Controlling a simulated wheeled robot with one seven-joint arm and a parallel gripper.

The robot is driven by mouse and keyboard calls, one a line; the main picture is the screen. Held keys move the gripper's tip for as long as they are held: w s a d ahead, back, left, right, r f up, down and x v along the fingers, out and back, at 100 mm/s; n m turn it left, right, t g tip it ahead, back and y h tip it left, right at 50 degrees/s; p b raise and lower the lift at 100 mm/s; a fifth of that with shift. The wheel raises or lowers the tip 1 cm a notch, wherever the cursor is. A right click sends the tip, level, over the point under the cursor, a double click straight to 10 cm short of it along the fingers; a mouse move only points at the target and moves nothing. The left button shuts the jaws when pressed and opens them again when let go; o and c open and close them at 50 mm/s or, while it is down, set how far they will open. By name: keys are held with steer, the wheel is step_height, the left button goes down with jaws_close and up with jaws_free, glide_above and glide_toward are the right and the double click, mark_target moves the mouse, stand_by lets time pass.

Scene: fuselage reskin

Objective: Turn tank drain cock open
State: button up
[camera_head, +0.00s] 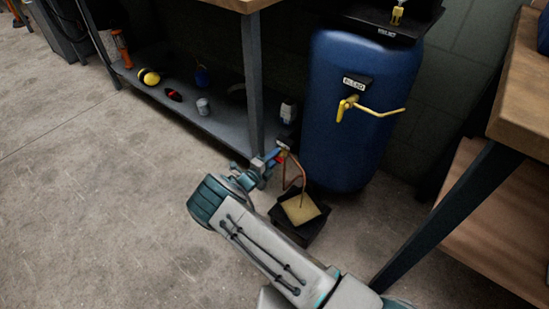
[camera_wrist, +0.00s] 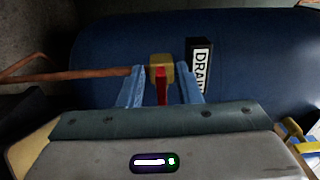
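The drain cock has a brass body (camera_wrist: 161,67) and a red handle (camera_wrist: 161,92), beside a white DRAIN label (camera_wrist: 200,68) on the blue tank (camera_head: 356,100). In the head view, my gripper (camera_head: 273,160) is low at the tank's left side, at the cock, and largely covers it. In the wrist view, my gripper (camera_wrist: 161,88) has its two blue fingers apart, one on each side of the red handle. Gaps show between the handle and both fingers. A copper pipe (camera_wrist: 70,74) runs left from the brass body.
A black tray (camera_head: 305,232) with a pale pad (camera_head: 300,208) lies on the floor under the pipe. A yellow lever (camera_head: 375,110) marks the BLEED fitting on the tank. A low shelf (camera_head: 228,127) stands left and a wooden bench (camera_head: 523,120) right. Floor at left is clear.

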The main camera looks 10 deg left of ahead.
steer(key=p+v, duration=0.3)
steer(key=v, duration=1.1)
steer(key=shift+p, duration=0.3)
steer(key=s+d+r+m+g+p, duration=0.1)
steer(key=d+r+m+g+p, duration=0.55)
steer(key=r, duration=0.65)
steer(key=d+r+m+g+p, duration=0.3)
steer(key=d+r+m+p, duration=0.1)
steer(key=d+r+m, duration=0.7)
steer(key=s+d+r+m+g+p, duration=0.1)
steer(key=d+r+m+g+p, duration=0.6)
steer(key=r, duration=0.7)
steer(key=s+d+r+m+t+y+p, duration=0.1)
steer(key=s+d+r+m+y+p, duration=0.2)
steer(key=s+r+m, duration=0.4)
steer(key=s+d+r+m+t+y+p, duration=0.1)
steer(key=s+d+r+m+y+p, duration=0.2)
steer(key=s+r+m+p, duration=0.3)
steer(key=s+d+r+m+t+y+p, duration=0.1)
steer(key=s+r+m+p, duration=0.4)
steer(key=r, duration=1.2)
steer(key=s+d+m+y, duration=0.1)
steer(key=s+m+y, duration=0.1)
steer(key=m, duration=0.4)
steer(key=shift+s+d+t, duration=0.35)
steer(key=shift+s+d, duration=0.05)
steer(key=shift+s, duration=0.3)
